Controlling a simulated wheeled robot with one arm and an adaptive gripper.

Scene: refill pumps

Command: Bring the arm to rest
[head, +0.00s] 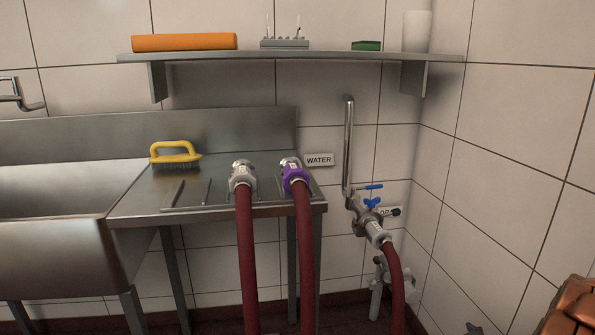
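My gripper does not show in the head view, and I cannot make out any part of my arm for sure. Two dark red hoses end on the steel drainboard (135,207). One has a grey coupling (242,175) and the other a purple coupling (295,178); both lie at the board's right part. A third red hose (396,285) hangs from a coupling (376,231) on the wall pipe (349,140), which carries blue-handled valves (368,203).
A yellow-handled brush (175,155) stands on the drainboard beside the sink (50,250). A wall shelf (290,57) holds an orange roll (184,42), a small rack, a green block and a white cup (416,32). A reddish-brown ribbed thing (572,310) is cut off at bottom right.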

